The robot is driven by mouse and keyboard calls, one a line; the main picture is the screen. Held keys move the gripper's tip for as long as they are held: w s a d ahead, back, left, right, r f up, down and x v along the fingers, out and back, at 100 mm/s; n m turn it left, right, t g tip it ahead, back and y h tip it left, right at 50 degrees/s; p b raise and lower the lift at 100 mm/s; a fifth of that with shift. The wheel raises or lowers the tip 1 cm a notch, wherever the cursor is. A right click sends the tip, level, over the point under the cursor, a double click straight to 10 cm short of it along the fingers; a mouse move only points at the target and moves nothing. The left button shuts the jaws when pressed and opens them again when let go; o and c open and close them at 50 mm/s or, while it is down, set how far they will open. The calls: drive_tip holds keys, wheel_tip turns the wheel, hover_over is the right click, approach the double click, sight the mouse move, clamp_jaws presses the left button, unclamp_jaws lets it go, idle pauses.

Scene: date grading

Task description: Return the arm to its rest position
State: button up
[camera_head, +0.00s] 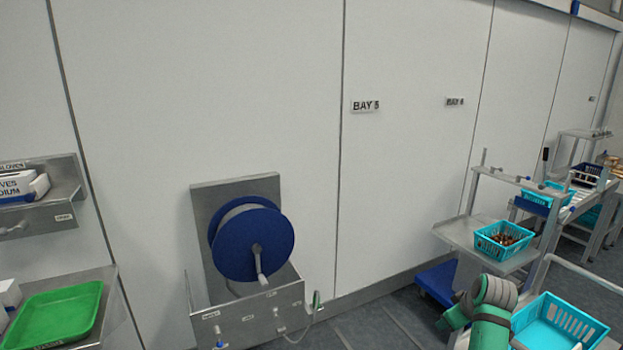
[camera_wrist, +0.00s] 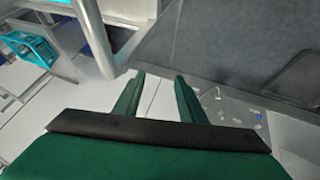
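My arm shows at the lower right of the head view, its green and grey links raised beside the turquoise crates; the fingers do not show there. In the wrist view my gripper (camera_wrist: 160,88) has its two green fingers apart, with nothing between them. Below the fingers is a pale surface, and a grey metal rail (camera_wrist: 92,35) passes just ahead on the left.
A turquoise crate (camera_head: 537,323) is close to my arm. Another crate (camera_head: 479,245) holding brown dates stands on a metal table (camera_head: 452,232). A blue hose reel (camera_head: 228,258) is on the wall. A green tray (camera_head: 42,337) lies at the lower left.

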drive_tip(key=s+a+f+m+t, duration=0.1)
drive_tip(key=s+a+f, duration=0.1)
drive_tip(key=a+f, duration=0.7)
drive_tip(key=s+a+f+m+t, duration=0.1)
drive_tip(key=s+a+f, duration=0.1)
drive_tip(key=a+f, duration=0.7)
drive_tip(key=s+a+f+m+t, duration=0.2)
drive_tip(key=s+a+f, duration=0.9)
drive_tip(key=s, duration=0.3)
drive_tip(key=s+a+r+t, duration=0.1)
drive_tip(key=s+a+r, duration=0.15)
drive_tip(key=s, duration=0.45)
drive_tip(key=s+a+r+m+t+h, duration=0.1)
drive_tip(key=s+a, duration=0.2)
drive_tip(key=s, duration=0.4)
drive_tip(key=s+a+r+t, duration=0.1)
drive_tip(key=s+a, duration=0.2)
drive_tip(key=s, duration=0.5)
drive_tip(key=s+a+r+t+y, duration=0.1)
drive_tip(key=s+a+r+t, duration=0.1)
drive_tip(key=s+r, duration=1.1)
wheel_tip(320, 180, up, 3)
drive_tip(key=shift+s+a+r, duration=0.1)
drive_tip(key=shift+s+a, duration=0.1)
drive_tip(key=shift+s, duration=0.2)
drive_tip(key=shift+c, duration=0.7)
drive_tip(key=shift+w, duration=0.1)
